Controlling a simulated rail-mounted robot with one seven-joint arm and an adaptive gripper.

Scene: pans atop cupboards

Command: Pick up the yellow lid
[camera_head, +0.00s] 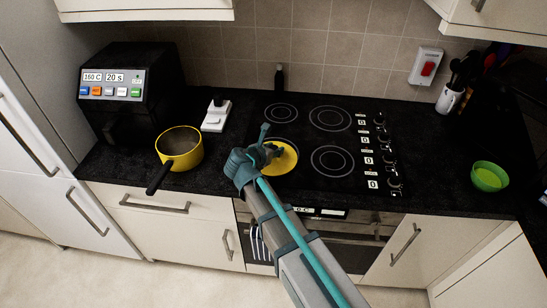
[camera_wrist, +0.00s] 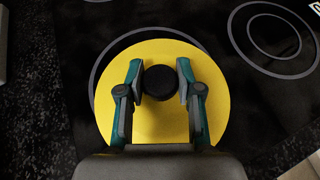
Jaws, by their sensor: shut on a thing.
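The yellow lid (camera_head: 284,160) is a flat round disc over the front left ring of the black hob. It also shows in the wrist view (camera_wrist: 160,118), with a black knob (camera_wrist: 161,82) at its centre. My gripper (camera_head: 268,152) is at the lid from above. In the wrist view its two fingers (camera_wrist: 160,80) stand on either side of the knob and are shut on it. Whether the lid touches the hob is hard to tell. A yellow pan (camera_head: 180,146) with a black handle stands on the counter to the left, without a lid.
The black hob (camera_head: 331,139) has several rings, with knobs and labels along its right side. A black appliance (camera_head: 128,88) and a white switch box (camera_head: 216,115) stand to the left. A green bowl (camera_head: 489,176) and a utensil mug (camera_head: 449,99) are at the right. Cupboards hang above.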

